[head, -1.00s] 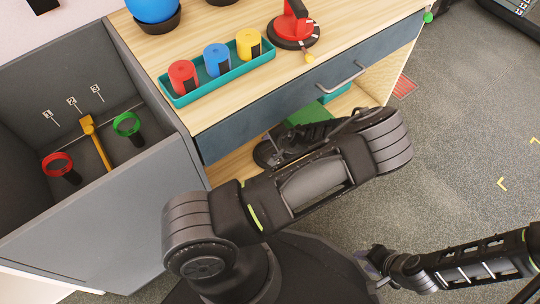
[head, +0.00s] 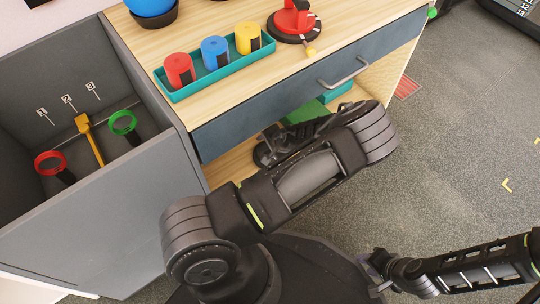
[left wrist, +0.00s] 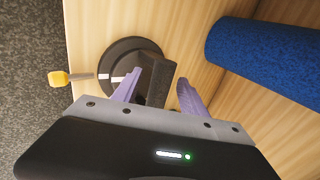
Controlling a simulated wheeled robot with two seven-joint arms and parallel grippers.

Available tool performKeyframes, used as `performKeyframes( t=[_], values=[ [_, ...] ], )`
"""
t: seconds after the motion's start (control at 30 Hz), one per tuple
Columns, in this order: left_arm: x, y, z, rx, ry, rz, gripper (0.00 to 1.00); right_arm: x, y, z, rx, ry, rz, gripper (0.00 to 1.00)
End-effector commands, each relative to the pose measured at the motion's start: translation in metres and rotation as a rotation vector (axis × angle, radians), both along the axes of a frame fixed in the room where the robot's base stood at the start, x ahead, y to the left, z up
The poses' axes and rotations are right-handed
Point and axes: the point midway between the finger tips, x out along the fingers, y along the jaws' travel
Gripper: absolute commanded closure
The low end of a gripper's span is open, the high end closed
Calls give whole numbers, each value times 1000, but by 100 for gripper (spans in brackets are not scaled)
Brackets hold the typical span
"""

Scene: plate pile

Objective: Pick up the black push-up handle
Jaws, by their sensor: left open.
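The black push-up handle (left wrist: 124,54) has a round dark base, a black upright grip and a thin lever with a yellow knob. It stands on a pale wooden surface in the left wrist view. In the head view the black handle's base (head: 262,155) partly shows on the lower shelf, with my left arm covering much of that area. My left gripper (left wrist: 158,76) is open, with its purple fingers on either side of the black grip; contact cannot be made out. My right gripper (head: 378,266) is at the lower right of the head view, its fingers too small to read.
A blue roll (left wrist: 265,58) lies beside the handle. The drawer front (head: 290,98) is above the lower shelf. On top are a teal tray (head: 218,77) with three cylinders and a red handle (head: 292,20). A grey bin (head: 120,220) stands at left.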

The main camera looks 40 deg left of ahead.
Motion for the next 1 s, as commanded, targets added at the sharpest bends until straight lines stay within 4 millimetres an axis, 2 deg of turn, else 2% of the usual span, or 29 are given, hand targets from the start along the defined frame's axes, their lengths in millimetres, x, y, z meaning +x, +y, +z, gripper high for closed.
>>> performKeyframes(
  t=[0.37,1.0],
  values=[
    [0,0,0,0,0,0,50,0,0,0,0,1,0,64],
    [0,0,0,0,0,0,100,-1,0,0,0,1,0,64]
  ],
)
